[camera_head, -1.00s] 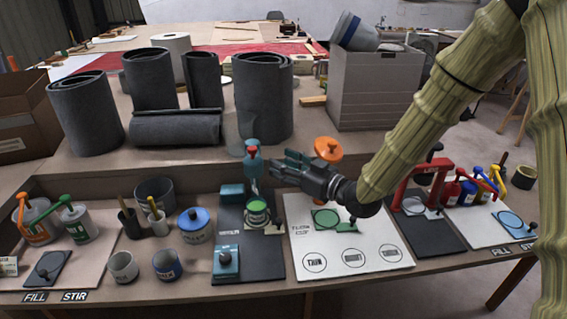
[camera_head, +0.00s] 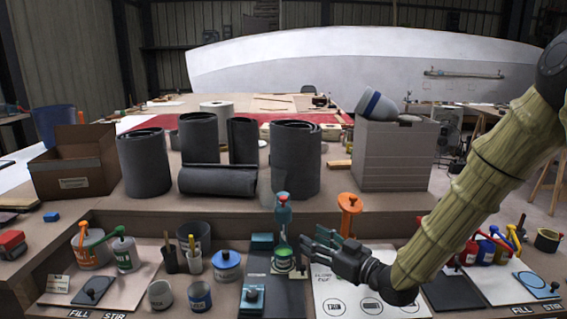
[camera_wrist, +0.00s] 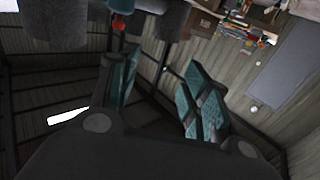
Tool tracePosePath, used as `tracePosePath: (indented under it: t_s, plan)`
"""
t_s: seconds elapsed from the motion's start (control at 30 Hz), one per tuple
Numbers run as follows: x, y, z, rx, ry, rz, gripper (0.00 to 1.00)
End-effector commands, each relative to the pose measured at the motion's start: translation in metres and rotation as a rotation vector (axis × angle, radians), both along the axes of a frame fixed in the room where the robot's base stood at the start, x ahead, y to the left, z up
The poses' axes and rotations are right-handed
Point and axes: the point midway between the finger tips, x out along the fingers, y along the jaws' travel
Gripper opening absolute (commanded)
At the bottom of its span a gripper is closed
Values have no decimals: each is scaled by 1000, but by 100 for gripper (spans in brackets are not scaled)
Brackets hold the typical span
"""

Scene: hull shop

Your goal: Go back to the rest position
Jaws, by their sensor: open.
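My gripper (camera_head: 318,243) is open, with nothing seen between its fingers. In the head view it hangs above the front bench, just right of a blue-and-red dispenser bottle (camera_head: 283,212) and over the left edge of a white board with printed circles (camera_head: 345,296). In the wrist view its teal-padded fingers (camera_wrist: 160,95) stand apart. A green-rimmed cup (camera_head: 283,262) stands on a dark mat just left of the gripper. My arm comes in from the right and hides part of the bench.
Dark rolls (camera_head: 296,160) and a grey case (camera_head: 392,155) stand on the raised shelf behind. An orange-topped dispenser (camera_head: 349,212) is close behind the gripper. Pump cans (camera_head: 90,248) stand at left, colored bottles (camera_head: 487,250) at right. A cardboard box (camera_head: 75,172) is far left.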

Motion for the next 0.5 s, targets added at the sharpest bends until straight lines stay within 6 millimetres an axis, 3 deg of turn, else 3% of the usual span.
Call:
tracePosePath:
  t_s: [0.27, 0.5]
  plan:
    - [-9, -4, -43, -31, 120, -48, 48]
    - [-27, -14, -95, -74, 271, -114, 48]
